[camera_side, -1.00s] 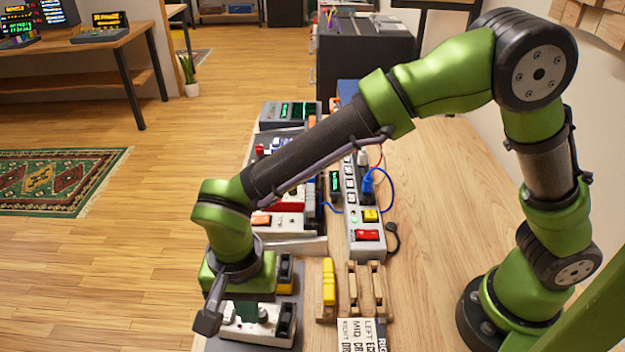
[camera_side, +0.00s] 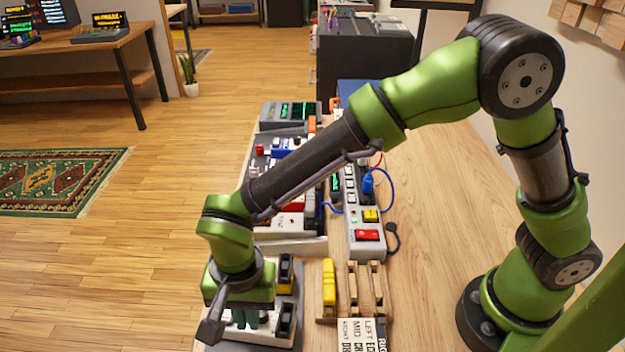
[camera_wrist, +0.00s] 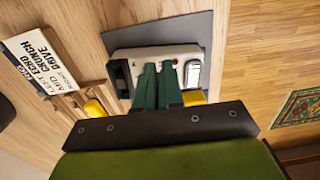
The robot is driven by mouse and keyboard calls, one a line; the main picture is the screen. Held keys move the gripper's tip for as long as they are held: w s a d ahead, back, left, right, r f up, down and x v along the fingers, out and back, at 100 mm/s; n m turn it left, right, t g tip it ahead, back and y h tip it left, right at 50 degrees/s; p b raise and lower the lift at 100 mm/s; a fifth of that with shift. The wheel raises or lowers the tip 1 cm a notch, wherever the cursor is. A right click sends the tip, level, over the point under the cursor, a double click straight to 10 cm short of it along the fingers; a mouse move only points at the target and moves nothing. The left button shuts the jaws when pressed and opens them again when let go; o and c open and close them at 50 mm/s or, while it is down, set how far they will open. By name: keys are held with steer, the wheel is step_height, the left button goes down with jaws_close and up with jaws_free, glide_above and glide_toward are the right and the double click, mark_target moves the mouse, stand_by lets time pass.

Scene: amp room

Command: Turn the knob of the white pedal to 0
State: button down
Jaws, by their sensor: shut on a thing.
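The white pedal (camera_wrist: 157,55) lies on a grey board (camera_wrist: 198,27) in the wrist view, with a black treadle at its left end and a pale panel at its right. It also shows below my arm in the side view (camera_side: 246,333). My gripper (camera_wrist: 159,66) reaches down over the middle of the pedal, its two green fingers close together at the pedal's top. They are shut on the knob, which they hide. I cannot read the knob's setting. In the side view, my gripper (camera_side: 247,318) is mostly hidden by my wrist.
Behind the pedal stands a black-and-yellow pedal (camera_side: 285,272). To the right are a yellow block (camera_side: 328,282) on a wooden rack, a lettered sign (camera_side: 362,335) and a power strip (camera_side: 366,238) with a blue cable.

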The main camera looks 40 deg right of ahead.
mark_target(271, 337)
steer(key=shift+s+d+f, duration=0.55)
steer(key=shift+d+f, duration=0.05)
steer(key=shift+f, duration=0.1)
steer(key=shift+s+d, duration=0.45)
steer(key=shift+d, duration=0.05)
steer(key=shift+s+a, duration=0.1)
steer(key=shift+s, duration=0.1)
steer(key=shift+s+a, duration=0.25)
step_height(271, 337, up, 6)
steer(key=shift+w+r, duration=0.2)
steer(key=shift+w, duration=0.1)
stand_by(0.4)
